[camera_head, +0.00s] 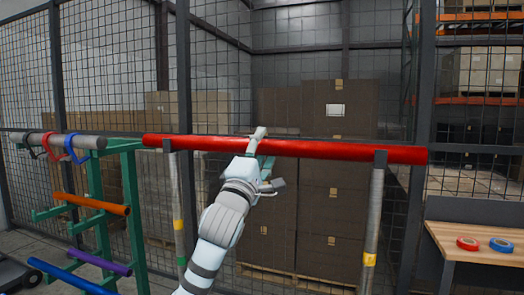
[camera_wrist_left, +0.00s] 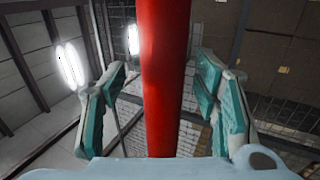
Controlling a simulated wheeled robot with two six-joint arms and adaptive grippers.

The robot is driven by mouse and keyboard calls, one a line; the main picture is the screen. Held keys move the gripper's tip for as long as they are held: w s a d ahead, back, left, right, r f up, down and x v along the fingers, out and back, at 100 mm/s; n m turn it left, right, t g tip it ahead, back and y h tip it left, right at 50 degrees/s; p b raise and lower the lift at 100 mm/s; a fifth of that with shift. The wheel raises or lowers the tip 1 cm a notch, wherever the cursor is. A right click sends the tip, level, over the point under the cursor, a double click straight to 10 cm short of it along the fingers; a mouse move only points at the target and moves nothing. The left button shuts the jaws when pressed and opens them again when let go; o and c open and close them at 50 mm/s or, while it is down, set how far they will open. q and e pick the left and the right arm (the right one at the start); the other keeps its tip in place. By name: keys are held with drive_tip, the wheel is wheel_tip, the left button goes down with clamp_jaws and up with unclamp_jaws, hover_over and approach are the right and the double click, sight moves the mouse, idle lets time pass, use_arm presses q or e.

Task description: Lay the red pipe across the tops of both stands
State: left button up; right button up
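The red pipe (camera_head: 320,149) lies level across the tops of both stands in the head view, its ends reaching past them. The left stand (camera_head: 177,215) and the right stand (camera_head: 373,220) are grey posts with yellow bands, and their dark top brackets overlap the pipe. My left gripper (camera_head: 264,160) is at the pipe between the stands. In the left wrist view, the red pipe (camera_wrist_left: 165,75) runs between the teal finger pads of my left gripper (camera_wrist_left: 162,95), which are spread open with gaps on both sides. My right gripper is not in view.
A green rack (camera_head: 132,200) at the left holds a grey pipe (camera_head: 75,141), an orange pipe (camera_head: 92,204) and others. A wooden table (camera_head: 480,243) at the right carries red and blue tape rolls. Stacked boxes (camera_head: 310,210) stand behind wire mesh.

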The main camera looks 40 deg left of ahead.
use_arm(q)
drive_tip(key=shift+s+f, duration=0.1)
drive_tip(key=v, duration=1.1)
drive_tip(key=shift+s, duration=0.4)
drive_tip(key=shift+w+d+f, duration=0.1)
drive_tip(key=shift+d, duration=0.1)
